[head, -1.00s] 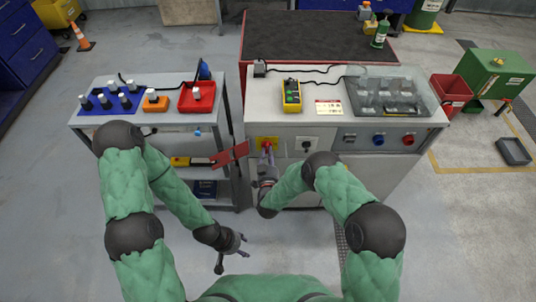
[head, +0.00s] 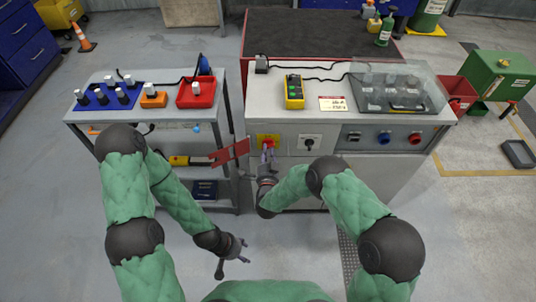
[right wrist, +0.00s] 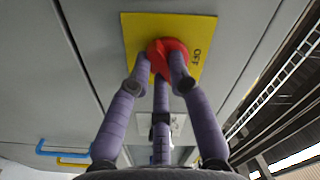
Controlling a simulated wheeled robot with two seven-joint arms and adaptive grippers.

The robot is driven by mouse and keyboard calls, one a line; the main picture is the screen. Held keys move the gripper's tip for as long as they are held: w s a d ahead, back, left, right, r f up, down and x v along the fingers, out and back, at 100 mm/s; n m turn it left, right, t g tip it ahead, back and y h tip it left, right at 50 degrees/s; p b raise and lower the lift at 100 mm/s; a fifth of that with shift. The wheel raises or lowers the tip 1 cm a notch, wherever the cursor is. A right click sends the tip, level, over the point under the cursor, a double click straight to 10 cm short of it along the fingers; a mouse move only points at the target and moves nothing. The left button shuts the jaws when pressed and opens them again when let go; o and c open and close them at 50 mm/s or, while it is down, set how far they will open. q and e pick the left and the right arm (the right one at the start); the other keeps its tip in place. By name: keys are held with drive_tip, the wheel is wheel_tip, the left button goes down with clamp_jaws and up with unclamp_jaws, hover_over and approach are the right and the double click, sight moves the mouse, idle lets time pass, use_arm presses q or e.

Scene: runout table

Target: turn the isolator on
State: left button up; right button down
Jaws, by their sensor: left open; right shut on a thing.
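The isolator is a red rotary knob (head: 268,142) on a yellow plate (head: 260,138) on the front of the grey cabinet. My right gripper (head: 267,157) is at the knob. In the right wrist view the fingers (right wrist: 163,70) close around the red knob (right wrist: 165,46), hiding part of it. The yellow plate (right wrist: 200,28) there has the word OFF at its right side; no other marking is legible. My left gripper (head: 238,254) is open and empty, low in front of the cabinet, away from the knob.
A black rotary switch (head: 309,143) sits right of the isolator. A red flat piece (head: 230,153) is just left of it. A grey trolley (head: 222,120) stands left of the cabinet. A yellow button box (head: 294,92) lies on the cabinet top.

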drive_tip(key=m+b, duration=0.1)
drive_tip(key=m, duration=0.2)
drive_tip(key=m+b, duration=0.2)
drive_tip(key=m, duration=0.1)
drive_tip(key=shift+a+r+m, duration=0.15)
drive_tip(key=shift+m, duration=0.15)
idle(0.4)
drive_tip(key=c, duration=1.1)
unclamp_jaws()
drive_tip(key=shift+c, duration=0.2)
drive_tip(key=s, duration=1.2)
